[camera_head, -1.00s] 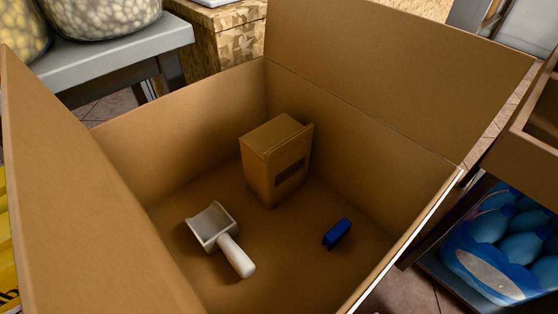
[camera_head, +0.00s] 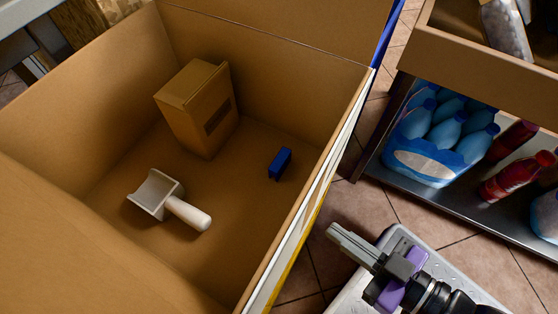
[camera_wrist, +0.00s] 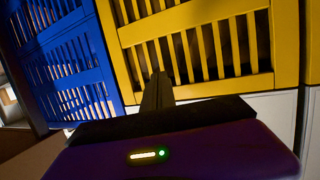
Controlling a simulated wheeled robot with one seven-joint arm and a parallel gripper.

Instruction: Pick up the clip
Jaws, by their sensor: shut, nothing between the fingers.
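The clip (camera_head: 280,163) is a small dark blue piece lying on the floor of a large open cardboard box (camera_head: 300,215), towards its right side. My gripper (camera_head: 335,232) is outside the box, to the right of its near right wall, with its fingers shut and empty. In the wrist view the shut fingers (camera_wrist: 157,85) point at slatted crates, and the clip is not in that view.
A white scoop (camera_head: 170,200) and a small brown carton (camera_head: 197,108) share the box with the clip. A shelf (camera_head: 460,205) with blue bottles (camera_head: 440,140) and red bottles (camera_head: 517,175) stands right. The wrist view shows yellow (camera_wrist: 200,45) and blue (camera_wrist: 65,70) slatted crates.

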